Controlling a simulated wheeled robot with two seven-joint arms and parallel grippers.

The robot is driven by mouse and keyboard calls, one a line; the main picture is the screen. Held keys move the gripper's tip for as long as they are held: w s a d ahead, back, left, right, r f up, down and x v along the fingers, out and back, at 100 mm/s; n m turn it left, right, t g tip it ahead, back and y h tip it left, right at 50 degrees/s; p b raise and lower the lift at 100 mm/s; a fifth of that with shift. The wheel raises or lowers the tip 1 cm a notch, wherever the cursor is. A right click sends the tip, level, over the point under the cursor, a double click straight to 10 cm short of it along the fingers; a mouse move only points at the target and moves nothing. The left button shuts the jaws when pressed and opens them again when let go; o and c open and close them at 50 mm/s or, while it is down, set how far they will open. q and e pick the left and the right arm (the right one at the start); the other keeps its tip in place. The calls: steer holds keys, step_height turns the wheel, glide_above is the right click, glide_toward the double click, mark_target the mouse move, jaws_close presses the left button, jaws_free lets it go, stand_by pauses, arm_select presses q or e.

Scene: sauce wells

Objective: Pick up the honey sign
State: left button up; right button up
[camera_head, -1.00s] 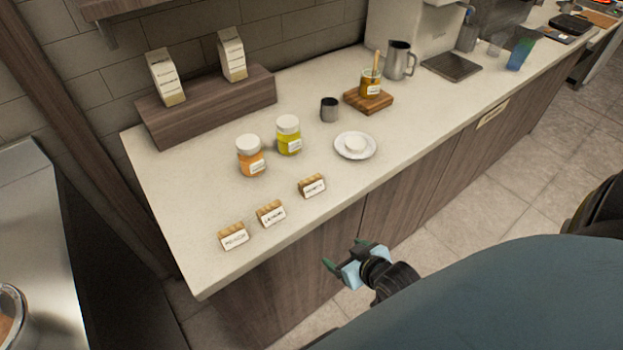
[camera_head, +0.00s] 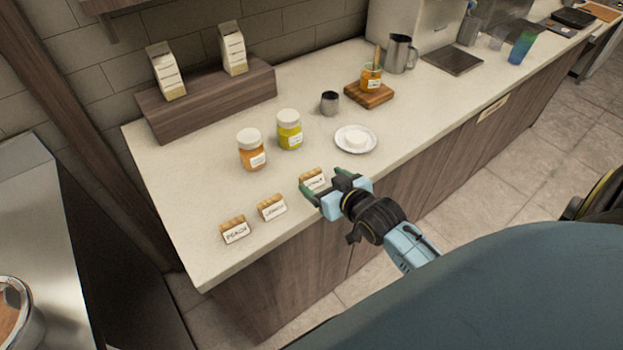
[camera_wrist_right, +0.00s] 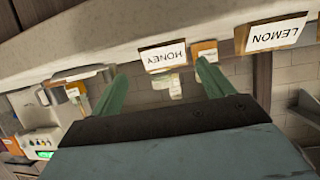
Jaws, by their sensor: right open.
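The honey sign (camera_head: 312,178) is a small wooden block with a white card, standing near the front edge of the counter. In the wrist view the honey sign (camera_wrist_right: 165,57) appears upside down, beyond and between the fingertips. My right gripper (camera_head: 323,182) is open at the counter's front edge, just in front of the sign; its fingers partly cover the card in the head view. In the wrist view the right gripper (camera_wrist_right: 162,70) has nothing held between its fingers. My left gripper is not in view.
The lemon sign (camera_head: 272,208) and the peach sign (camera_head: 235,230) stand to the left along the edge. Behind are an orange jar (camera_head: 251,150), a yellow jar (camera_head: 289,130), and a white plate (camera_head: 370,146). The counter's left front corner (camera_head: 205,270) is clear.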

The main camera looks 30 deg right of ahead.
mark_target(312, 177)
steer(key=x, duration=0.5)
steer(key=shift+w+a+f, duration=0.1)
steer(key=shift+w+a, duration=0.05)
steer(key=shift+a, duration=0.25)
steer(key=c, duration=1.1)
steer(key=shift+o, duration=0.2)
